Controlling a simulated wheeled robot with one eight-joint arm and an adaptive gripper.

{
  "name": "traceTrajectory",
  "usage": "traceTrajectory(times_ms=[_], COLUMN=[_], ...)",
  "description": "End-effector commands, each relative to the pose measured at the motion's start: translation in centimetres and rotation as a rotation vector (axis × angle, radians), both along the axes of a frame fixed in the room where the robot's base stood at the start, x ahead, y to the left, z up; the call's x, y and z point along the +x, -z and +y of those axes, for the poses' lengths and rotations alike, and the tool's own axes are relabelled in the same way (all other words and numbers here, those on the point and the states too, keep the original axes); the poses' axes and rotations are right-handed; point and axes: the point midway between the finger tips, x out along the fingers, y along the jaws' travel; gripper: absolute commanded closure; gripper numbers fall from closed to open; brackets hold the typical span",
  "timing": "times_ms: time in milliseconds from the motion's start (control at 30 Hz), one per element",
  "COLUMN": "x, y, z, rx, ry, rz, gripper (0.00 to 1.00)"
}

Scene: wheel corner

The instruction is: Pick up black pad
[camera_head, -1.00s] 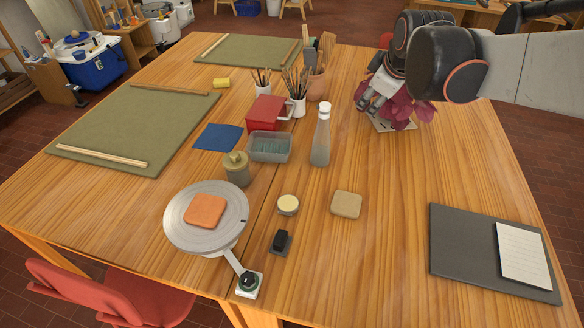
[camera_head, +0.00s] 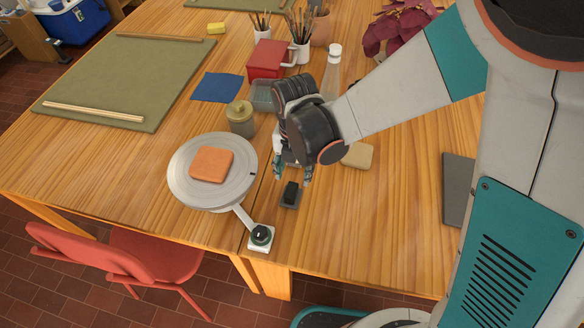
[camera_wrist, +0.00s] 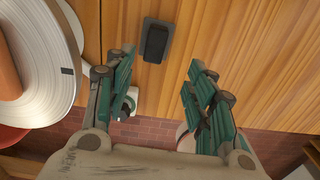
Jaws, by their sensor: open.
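The black pad (camera_head: 290,191) is a small dark block on a dark grey base plate (camera_head: 287,204). It lies on the wooden table to the right of the turntable. In the wrist view, the black pad (camera_wrist: 155,43) shows at the top, just beyond the gap between the fingertips. My gripper (camera_head: 292,177) is open and empty, pointing down above and just behind the pad in the head view. The open fingers also show in the wrist view (camera_wrist: 160,63), on either side of the pad's line and apart from it.
The round turntable (camera_head: 178,190) with an orange slab (camera_head: 211,164) stands to the left. A knob on a white base (camera_head: 261,238) sits near the table's front edge. A tan block (camera_head: 358,155) lies to the right of my gripper. A lidded jar (camera_head: 240,118) stands behind the turntable.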

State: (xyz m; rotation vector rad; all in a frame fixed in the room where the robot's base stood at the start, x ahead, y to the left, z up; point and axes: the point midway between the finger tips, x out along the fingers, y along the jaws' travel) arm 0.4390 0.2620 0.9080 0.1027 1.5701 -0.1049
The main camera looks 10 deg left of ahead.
Motion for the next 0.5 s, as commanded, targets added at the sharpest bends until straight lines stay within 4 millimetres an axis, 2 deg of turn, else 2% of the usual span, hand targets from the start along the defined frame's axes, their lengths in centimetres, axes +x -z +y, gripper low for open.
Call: traceTrajectory(times_ms=[33, 200, 300, 500], x=[0.1, 0.2, 0.2, 0.2], y=[1.5, 4.5, 5.6, 6.4], z=[0.0, 0.0, 0.1, 0.1], rx=[0.0, 0.001, 0.001, 0.001], ry=[0.001, 0.004, 0.004, 0.005], rz=[0.0, -0.001, -0.001, -0.002], gripper=[0.5, 0.5, 0.5, 0.5])
